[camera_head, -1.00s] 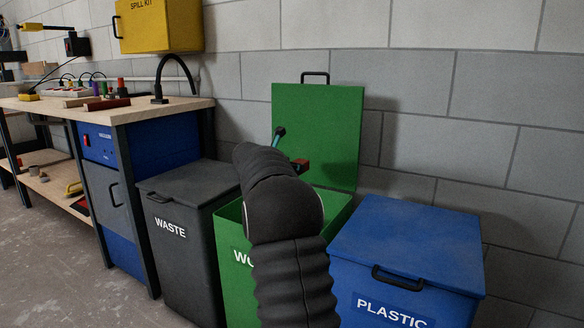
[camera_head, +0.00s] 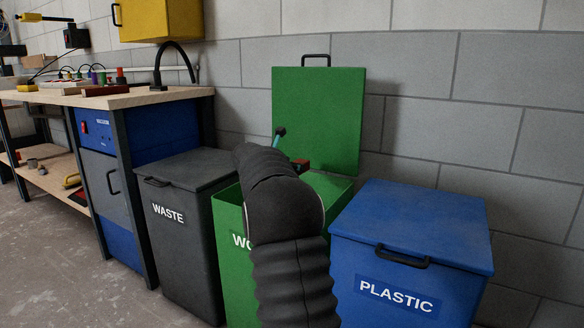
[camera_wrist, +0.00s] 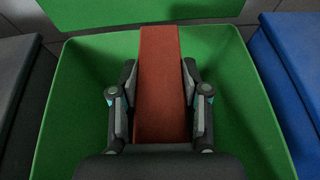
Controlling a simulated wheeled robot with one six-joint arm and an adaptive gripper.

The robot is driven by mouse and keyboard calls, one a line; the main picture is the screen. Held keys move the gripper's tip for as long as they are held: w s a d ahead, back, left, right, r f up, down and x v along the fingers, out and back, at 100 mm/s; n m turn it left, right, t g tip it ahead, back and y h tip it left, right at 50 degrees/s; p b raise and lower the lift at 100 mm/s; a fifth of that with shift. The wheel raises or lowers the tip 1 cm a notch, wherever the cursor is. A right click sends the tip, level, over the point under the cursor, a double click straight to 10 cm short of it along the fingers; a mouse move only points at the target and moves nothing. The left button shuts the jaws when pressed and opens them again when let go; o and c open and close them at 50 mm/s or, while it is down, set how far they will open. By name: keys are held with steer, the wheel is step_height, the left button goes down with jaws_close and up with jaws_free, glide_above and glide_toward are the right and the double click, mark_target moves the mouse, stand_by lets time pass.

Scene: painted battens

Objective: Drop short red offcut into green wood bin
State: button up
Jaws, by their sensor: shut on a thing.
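The short red offcut (camera_wrist: 160,85) is held between the two fingers of my gripper (camera_wrist: 160,95) in the wrist view. It points away from the wrist, with the inside of the green wood bin (camera_wrist: 75,95) around and below it. In the head view a small red part of the offcut (camera_head: 301,165) shows past my arm, in front of the raised green lid (camera_head: 318,120). The green bin (camera_head: 228,213) stands open, its front partly hidden by my arm. How far the offcut is above the bin's floor is hard to tell.
A closed grey waste bin (camera_head: 185,230) stands left of the green bin. A closed blue plastic bin (camera_head: 410,235) stands to the right. A workbench (camera_head: 130,98) with several pieces on top is at the left. A block wall (camera_head: 440,75) is behind.

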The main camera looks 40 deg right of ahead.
steer(key=o, duration=1.3)
steer(key=shift+c, duration=0.2)
steer(key=v, duration=1.2)
